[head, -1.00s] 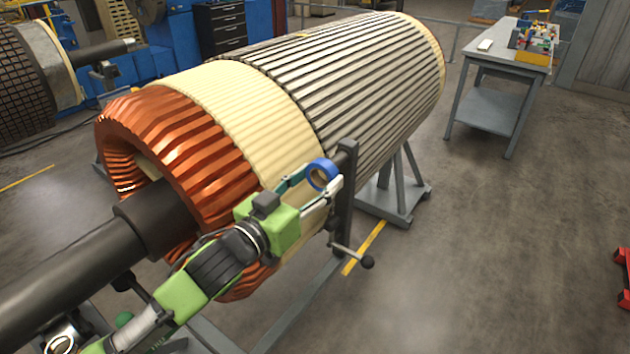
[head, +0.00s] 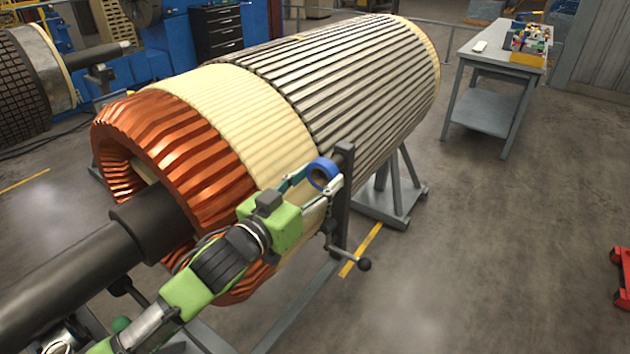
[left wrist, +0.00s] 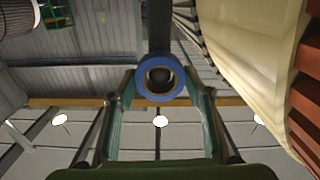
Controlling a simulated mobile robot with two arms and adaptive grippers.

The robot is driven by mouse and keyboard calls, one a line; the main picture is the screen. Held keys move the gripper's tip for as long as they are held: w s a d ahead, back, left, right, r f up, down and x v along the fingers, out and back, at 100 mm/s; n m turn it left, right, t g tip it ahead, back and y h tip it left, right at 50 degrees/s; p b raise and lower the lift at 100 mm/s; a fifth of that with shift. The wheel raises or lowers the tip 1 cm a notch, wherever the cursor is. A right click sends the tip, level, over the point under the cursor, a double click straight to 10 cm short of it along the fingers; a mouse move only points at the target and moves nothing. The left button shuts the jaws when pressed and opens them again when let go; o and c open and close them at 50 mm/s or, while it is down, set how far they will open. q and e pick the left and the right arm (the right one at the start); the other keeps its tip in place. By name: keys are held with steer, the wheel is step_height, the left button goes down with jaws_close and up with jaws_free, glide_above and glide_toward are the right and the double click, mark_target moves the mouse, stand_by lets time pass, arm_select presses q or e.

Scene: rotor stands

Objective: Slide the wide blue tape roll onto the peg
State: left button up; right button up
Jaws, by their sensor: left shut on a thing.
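The wide blue tape roll (head: 322,162) is between the fingertips of my left gripper (head: 320,180), close to the top of a dark upright post (head: 342,205). In the left wrist view my left gripper (left wrist: 160,95) is shut on the roll (left wrist: 160,98), one finger on each side. A dark round end, seemingly the peg (left wrist: 160,76), shows through the roll's hole and looks roughly centred. I cannot tell whether the roll is around the peg or just in front of it. My right gripper is not in view.
A large rotor with copper end windings (head: 190,140) and a cream band (head: 245,105) lies right beside my left arm. A crank handle (head: 350,257) sticks out low on the post. A grey workbench (head: 495,75) stands far right; the floor between is clear.

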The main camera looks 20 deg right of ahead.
mark_target(323, 174)
arm_select(q)
steer(key=shift+x, duration=1.05)
steer(key=shift+d, duration=0.15)
steer(key=shift+w+d, duration=0.2)
steer(key=shift+w, duration=0.05)
steer(key=shift+w+d, duration=0.35)
steer(key=shift+d, duration=0.15)
steer(key=shift+w+d, duration=0.1)
stand_by(0.4)
steer(key=o, duration=1.6)
